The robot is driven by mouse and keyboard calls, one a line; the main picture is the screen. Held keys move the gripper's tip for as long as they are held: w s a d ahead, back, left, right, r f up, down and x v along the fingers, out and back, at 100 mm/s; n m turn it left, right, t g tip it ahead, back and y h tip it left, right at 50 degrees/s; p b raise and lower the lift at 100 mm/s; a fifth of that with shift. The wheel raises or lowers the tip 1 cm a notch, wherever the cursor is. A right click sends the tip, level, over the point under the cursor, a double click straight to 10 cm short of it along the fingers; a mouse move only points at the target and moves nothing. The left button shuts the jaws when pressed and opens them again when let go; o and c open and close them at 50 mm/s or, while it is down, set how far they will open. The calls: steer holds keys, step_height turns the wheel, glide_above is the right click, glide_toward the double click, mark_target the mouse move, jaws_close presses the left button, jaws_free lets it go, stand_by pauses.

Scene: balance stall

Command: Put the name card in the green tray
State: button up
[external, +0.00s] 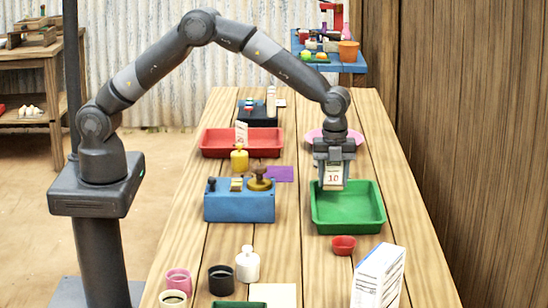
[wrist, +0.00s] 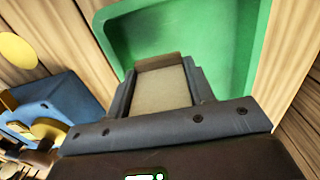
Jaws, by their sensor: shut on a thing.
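My gripper (external: 333,182) is shut on a small upright pale card marked with a red 10 (external: 333,176). In the wrist view the held card (wrist: 162,88) shows as a beige panel with a brown edge between the fingers. I see no name on it. The green tray (external: 348,227) is on the table below the gripper, and the card hangs over its back part. The tray also shows in the wrist view (wrist: 240,45). I cannot tell whether the card touches the tray floor.
A blue block with weights (external: 240,205) stands left of the tray. A red tray (external: 241,148) lies farther back. A small red bowl (external: 343,245) and a white box (external: 379,278) are in front. A pink plate (external: 314,137) is behind the gripper.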

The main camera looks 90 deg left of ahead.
mark_target(334, 184)
steer(key=shift+w+a+f, duration=0.15)
steer(key=shift+f, duration=2)
steer(key=shift+f, duration=0.1)
steer(key=o, duration=0.7)
